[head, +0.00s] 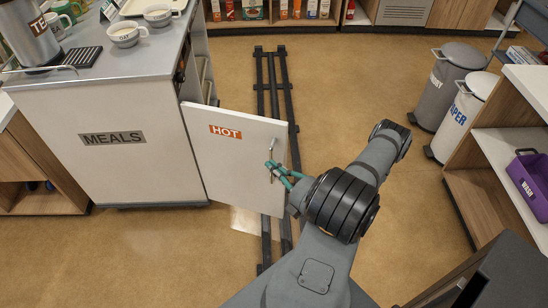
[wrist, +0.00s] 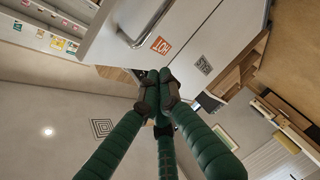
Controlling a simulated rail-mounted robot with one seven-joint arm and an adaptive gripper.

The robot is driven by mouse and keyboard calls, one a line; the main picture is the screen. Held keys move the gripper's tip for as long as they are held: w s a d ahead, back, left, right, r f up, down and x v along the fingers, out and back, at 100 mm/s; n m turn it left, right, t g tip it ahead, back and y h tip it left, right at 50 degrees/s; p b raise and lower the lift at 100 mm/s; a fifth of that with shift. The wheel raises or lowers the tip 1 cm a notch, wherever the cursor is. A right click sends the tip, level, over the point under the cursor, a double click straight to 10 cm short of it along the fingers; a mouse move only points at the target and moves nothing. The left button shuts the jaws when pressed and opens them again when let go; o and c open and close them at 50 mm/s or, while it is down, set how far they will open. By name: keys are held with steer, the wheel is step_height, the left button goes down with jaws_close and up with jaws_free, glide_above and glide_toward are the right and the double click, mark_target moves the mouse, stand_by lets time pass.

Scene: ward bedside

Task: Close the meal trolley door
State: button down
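The meal trolley (head: 112,155) stands at the left of the head view, with a MEALS label on its front. Its white door (head: 225,165), labelled HOT, stands open, swung out to the right from the trolley's near right corner. The door handle (head: 272,173) is near the door's free edge; it also shows in the wrist view (wrist: 143,32). My gripper (head: 273,167) has green fingers and is at the handle in the head view. In the wrist view its fingertips (wrist: 157,78) are together with nothing seen between them. Whether they touch the door is unclear.
Cups (head: 126,34) and a metal urn (head: 30,32) stand on the trolley top. A dark floor rail (head: 270,82) runs behind the door. The floor between is clear.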

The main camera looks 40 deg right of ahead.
steer(key=shift+w+d+f, duration=0.2)
steer(key=shift+w+d, duration=0.5)
steer(key=shift+w, duration=0.1)
steer(key=shift+w+d+f, duration=0.2)
steer(key=shift+w+d, duration=0.5)
steer(key=shift+w, duration=0.1)
